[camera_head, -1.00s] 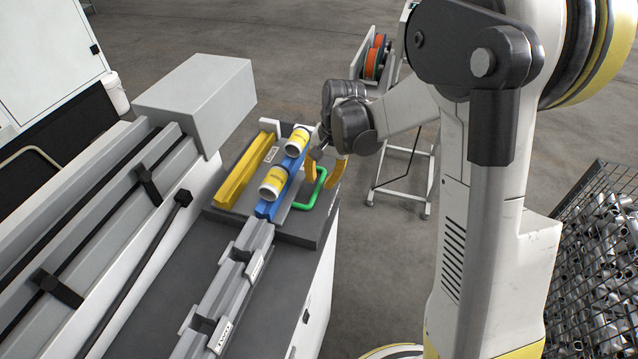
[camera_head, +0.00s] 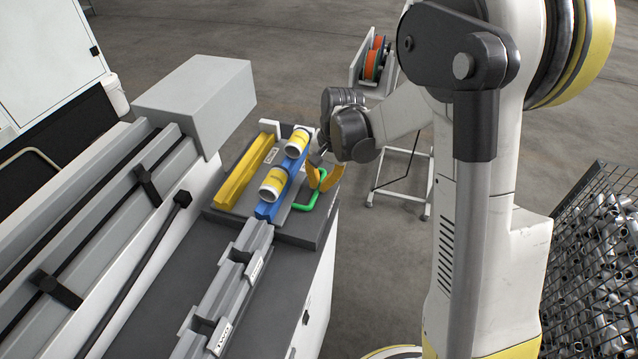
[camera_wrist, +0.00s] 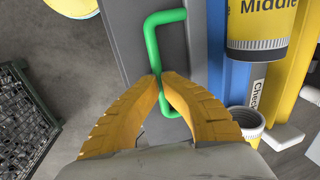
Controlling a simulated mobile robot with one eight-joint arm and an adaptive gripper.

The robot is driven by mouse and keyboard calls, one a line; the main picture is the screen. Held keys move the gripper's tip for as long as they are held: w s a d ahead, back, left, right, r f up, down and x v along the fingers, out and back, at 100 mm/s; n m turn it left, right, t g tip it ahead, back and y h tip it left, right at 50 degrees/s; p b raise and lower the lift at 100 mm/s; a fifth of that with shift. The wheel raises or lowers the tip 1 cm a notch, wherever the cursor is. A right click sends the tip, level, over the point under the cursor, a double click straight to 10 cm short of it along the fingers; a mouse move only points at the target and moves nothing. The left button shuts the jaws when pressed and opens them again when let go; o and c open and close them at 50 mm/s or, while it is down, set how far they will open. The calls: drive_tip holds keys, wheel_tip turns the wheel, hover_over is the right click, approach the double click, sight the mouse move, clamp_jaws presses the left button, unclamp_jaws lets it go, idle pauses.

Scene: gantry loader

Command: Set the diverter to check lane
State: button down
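The diverter's green handle (camera_wrist: 152,45) is a bent bar beside the blue lane; in the head view it (camera_head: 305,204) lies at the right edge of the dark plate. My gripper's yellow fingers (camera_wrist: 160,78) come together on the handle's long bar in the wrist view, and the gripper also shows in the head view (camera_head: 322,187). The blue channel (camera_head: 267,210) lines up with the grey rail and carries two white-and-yellow cans (camera_head: 274,183). The yellow channel (camera_head: 240,176) lies to its left. A label partly reading "Check" (camera_wrist: 257,92) is by the yellow channel.
The grey feed rail (camera_head: 232,280) runs toward the front. A grey box (camera_head: 190,95) stands behind left. A wire crate of metal parts (camera_head: 600,250) stands at right, and a cart with spools (camera_head: 375,65) behind.

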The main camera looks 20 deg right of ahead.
drive_tip(key=s+d+b, duration=0.1)
drive_tip(key=s+d, duration=0.5)
drive_tip(key=d, duration=0.3)
drive_tip(key=shift+s+f+b, duration=0.15)
drive_tip(key=shift+s+b, duration=0.2)
drive_tip(key=c, duration=1.8)
unclamp_jaws()
drive_tip(key=shift+o, duration=0.2)
drive_tip(key=shift+d, duration=0.15)
wheel_tip(320, 180, up, 12)
drive_tip(key=s+d, duration=0.1)
drive_tip(key=shift+s+d, duration=0.15)
drive_tip(key=shift+d, duration=0.25)
